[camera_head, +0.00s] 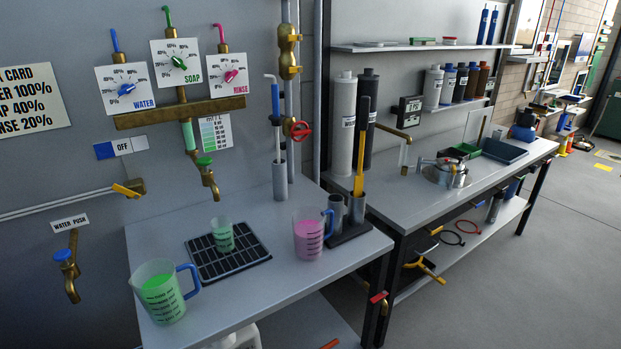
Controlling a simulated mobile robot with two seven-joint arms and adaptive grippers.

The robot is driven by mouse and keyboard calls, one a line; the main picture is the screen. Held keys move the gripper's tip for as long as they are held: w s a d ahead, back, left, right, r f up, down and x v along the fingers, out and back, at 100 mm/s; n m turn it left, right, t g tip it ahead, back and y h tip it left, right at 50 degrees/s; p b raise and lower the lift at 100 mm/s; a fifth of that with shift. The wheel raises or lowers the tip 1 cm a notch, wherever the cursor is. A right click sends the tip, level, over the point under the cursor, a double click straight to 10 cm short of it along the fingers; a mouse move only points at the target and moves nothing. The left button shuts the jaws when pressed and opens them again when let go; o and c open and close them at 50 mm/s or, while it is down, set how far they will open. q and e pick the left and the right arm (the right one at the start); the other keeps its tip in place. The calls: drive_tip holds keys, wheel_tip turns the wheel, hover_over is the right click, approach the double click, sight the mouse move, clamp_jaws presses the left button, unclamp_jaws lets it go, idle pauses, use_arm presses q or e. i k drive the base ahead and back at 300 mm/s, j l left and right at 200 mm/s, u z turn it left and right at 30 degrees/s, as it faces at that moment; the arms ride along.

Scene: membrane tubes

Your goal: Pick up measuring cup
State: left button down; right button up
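A clear measuring cup (160,293) with green liquid and a blue handle stands upright at the front left of the near table. A second measuring cup (308,236), with pink liquid and a blue handle, stands upright at the table's right side. A smaller cup (222,236) with green content stands on the black drain grid (250,252) between them, below a brass tap (209,182). Neither of my grippers is in view. I cannot tell which cup the task names.
The near table (215,308) has free room in front of the grid. A black stand (345,232) with a tall yellow-and-black tool is behind the pink cup. A blue-topped wall tap (68,270) is left of the table. A second bench (408,213) extends right.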

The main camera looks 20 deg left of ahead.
sight(223, 229)
drive_tip(key=l+u, duration=0.1)
drive_tip(key=u, duration=0.35)
drive_tip(key=i+l+u, duration=0.1)
drive_tip(key=l+u, duration=0.2)
drive_tip(key=l, duration=0.15)
drive_tip(key=l+u, duration=0.3)
drive_tip(key=l, duration=0.15)
